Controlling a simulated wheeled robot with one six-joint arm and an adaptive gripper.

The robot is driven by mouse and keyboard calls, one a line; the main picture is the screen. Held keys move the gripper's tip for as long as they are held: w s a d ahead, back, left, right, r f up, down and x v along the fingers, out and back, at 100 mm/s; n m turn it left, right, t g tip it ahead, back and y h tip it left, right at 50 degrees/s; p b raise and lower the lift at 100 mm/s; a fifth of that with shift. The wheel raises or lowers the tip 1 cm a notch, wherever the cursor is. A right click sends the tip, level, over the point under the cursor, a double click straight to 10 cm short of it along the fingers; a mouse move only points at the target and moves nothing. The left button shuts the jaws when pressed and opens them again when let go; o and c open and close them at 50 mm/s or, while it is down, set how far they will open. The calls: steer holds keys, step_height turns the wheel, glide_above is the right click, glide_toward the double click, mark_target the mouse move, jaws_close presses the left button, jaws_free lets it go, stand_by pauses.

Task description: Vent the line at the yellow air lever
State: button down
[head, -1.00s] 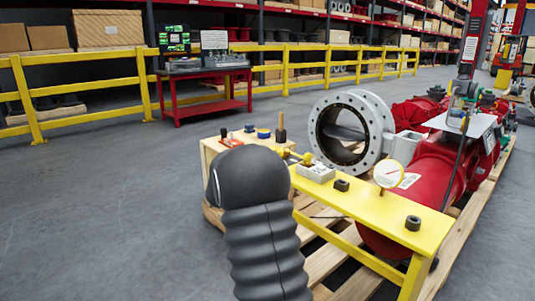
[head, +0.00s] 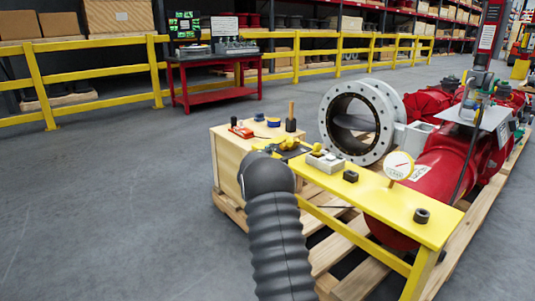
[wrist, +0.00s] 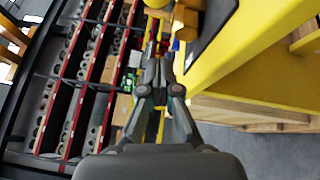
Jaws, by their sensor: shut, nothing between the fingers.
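In the head view, small yellow fittings (head: 289,144) sit at the left end of the yellow bench (head: 385,198), just beyond my arm's rounded dark wrist. I cannot tell which part is the air lever. My gripper (wrist: 158,62) is shut and empty in the wrist view, its fingers together and pointing up the picture. In the head view my own arm mostly hides it. A broad yellow beam (wrist: 235,45) runs close along the right of the fingers. Small grey and dark parts lie past the fingertips, too blurred to name.
A dial gauge (head: 398,165) and dark nuts stand on the bench. Red actuator cylinders (head: 440,175) and a grey flanged valve (head: 357,125) lie behind it on a wooden pallet. A wooden box (head: 228,160) stands left. The floor at left is clear.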

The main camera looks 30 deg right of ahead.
mark_target(290, 140)
steer(key=d, duration=0.2)
steer(key=shift+s+d+r, duration=0.25)
steer(key=shift+d+r, duration=0.05)
steer(key=shift+d, duration=0.05)
steer(key=shift+s+d+r, duration=0.2)
steer(key=shift+s+d, duration=0.45)
steer(key=shift+d, duration=0.1)
steer(key=shift+a+b, duration=0.1)
steer(key=shift+b, duration=0.2)
